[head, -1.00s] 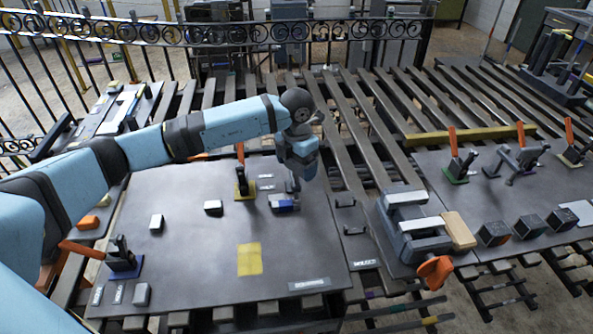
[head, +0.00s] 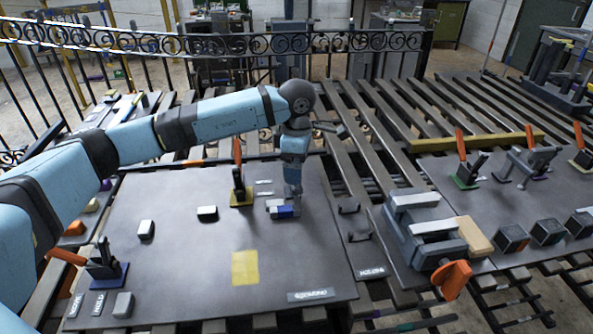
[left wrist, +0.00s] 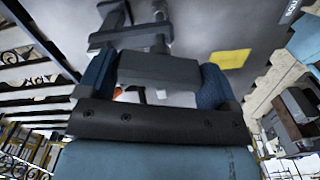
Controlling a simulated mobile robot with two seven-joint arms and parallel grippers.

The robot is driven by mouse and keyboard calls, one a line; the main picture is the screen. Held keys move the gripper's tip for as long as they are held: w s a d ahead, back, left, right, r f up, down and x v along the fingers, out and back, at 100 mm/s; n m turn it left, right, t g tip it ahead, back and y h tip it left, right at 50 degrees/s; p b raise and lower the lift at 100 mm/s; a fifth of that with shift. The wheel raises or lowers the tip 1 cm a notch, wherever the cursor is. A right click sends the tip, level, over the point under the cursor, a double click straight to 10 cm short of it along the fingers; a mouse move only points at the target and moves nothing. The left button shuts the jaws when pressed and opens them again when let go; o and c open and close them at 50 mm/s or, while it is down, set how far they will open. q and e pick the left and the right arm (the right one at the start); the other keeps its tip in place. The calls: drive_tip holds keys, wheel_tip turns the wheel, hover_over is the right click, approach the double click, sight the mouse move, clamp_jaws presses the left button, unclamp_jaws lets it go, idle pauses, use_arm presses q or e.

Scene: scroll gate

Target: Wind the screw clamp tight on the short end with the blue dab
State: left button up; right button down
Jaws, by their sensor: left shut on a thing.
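Darker frame parts (left wrist: 130,36) show beyond the bar. In the head view the held piece is mostly hidden by the gripper. My right gripper is not in view.
An upright orange-handled toggle clamp (head: 239,188) on a yellow base stands just left of my gripper. A yellow patch (head: 245,267) marks the plate in front. A large grey vise (head: 425,230) with an orange handle stands to the right.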

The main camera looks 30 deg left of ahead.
use_arm(q)
drive_tip(key=shift+w+m+b, duration=0.1)
drive_tip(key=shift+m+b, duration=0.45)
drive_tip(key=shift+m, duration=0.35)
drive_tip(key=m+b, duration=0.1)
drive_tip(key=m, duration=0.1)
drive_tip(key=shift+m+b, duration=0.3)
drive_tip(key=shift+m, duration=0.1)
drive_tip(key=shift+m+b, duration=0.5)
drive_tip(key=shift+m, duration=0.4)
drive_tip(key=m+b, duration=0.1)
drive_tip(key=m, duration=0.1)
drive_tip(key=shift+r+m, duration=0.1)
drive_tip(key=shift+m, duration=0.2)
drive_tip(key=shift+m+b, duration=0.35)
drive_tip(key=shift+m, duration=0.35)
drive_tip(key=shift+r+m+b, duration=0.1)
drive_tip(key=shift+m+b, duration=0.2)
drive_tip(key=shift+m, duration=0.4)
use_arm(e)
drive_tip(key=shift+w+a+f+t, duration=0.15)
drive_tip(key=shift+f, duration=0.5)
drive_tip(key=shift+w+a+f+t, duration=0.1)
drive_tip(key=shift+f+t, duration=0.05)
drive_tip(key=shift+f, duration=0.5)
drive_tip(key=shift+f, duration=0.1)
use_arm(q)
drive_tip(key=o, duration=0.7)
